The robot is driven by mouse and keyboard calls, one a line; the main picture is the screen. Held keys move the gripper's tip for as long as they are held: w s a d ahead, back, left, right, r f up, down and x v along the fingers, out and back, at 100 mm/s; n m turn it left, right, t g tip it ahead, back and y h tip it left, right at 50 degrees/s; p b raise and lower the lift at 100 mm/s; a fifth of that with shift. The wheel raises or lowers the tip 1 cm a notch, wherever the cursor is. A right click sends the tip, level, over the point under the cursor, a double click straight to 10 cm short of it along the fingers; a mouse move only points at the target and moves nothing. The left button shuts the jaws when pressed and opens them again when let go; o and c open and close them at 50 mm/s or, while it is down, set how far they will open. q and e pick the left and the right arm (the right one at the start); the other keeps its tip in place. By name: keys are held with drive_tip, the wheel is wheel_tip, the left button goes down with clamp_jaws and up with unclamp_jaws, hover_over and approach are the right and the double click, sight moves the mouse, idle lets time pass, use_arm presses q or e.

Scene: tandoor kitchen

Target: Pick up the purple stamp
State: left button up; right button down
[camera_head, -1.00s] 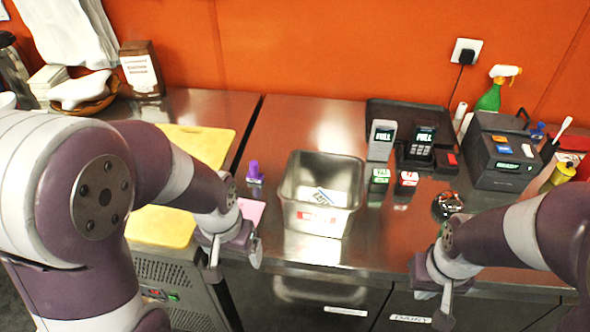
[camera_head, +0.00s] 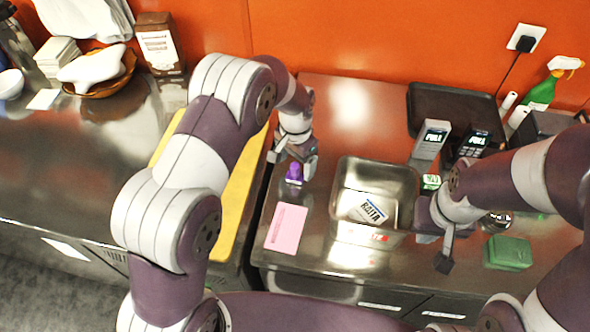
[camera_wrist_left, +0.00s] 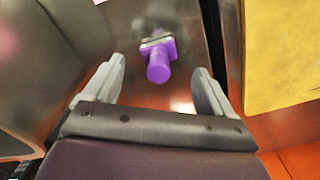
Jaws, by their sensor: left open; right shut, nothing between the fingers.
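The purple stamp (camera_head: 294,173) stands on the steel counter just below my left gripper (camera_head: 292,158) in the head view, partly hidden by it. In the left wrist view the stamp (camera_wrist_left: 158,62) lies ahead of and between the two open fingers (camera_wrist_left: 158,88), apart from both, with its purple handle toward the camera. My left gripper is open and empty. My right gripper (camera_head: 444,262) is shut and empty over the front of the counter, right of the steel bin.
A steel bin (camera_head: 343,185) with a labelled packet (camera_head: 370,211) stands right of the stamp. A pink pad (camera_head: 287,228) lies in front of it. A yellow board (camera_head: 238,200) is at left. Card terminals (camera_head: 430,140), a dark tray (camera_head: 450,103) and a green block (camera_head: 508,252) are further right.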

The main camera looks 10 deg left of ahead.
sight(295, 165)
use_arm(q)
drive_tip(key=f, duration=0.1)
drive_tip(key=s+f, duration=0.1)
drive_tip(key=f, duration=0.1)
drive_tip(key=shift+w+a+f, duration=0.1)
drive_tip(key=shift+w+f, duration=0.05)
use_arm(e)
drive_tip(key=shift+s+r, duration=0.2)
drive_tip(key=shift+r, duration=0.4)
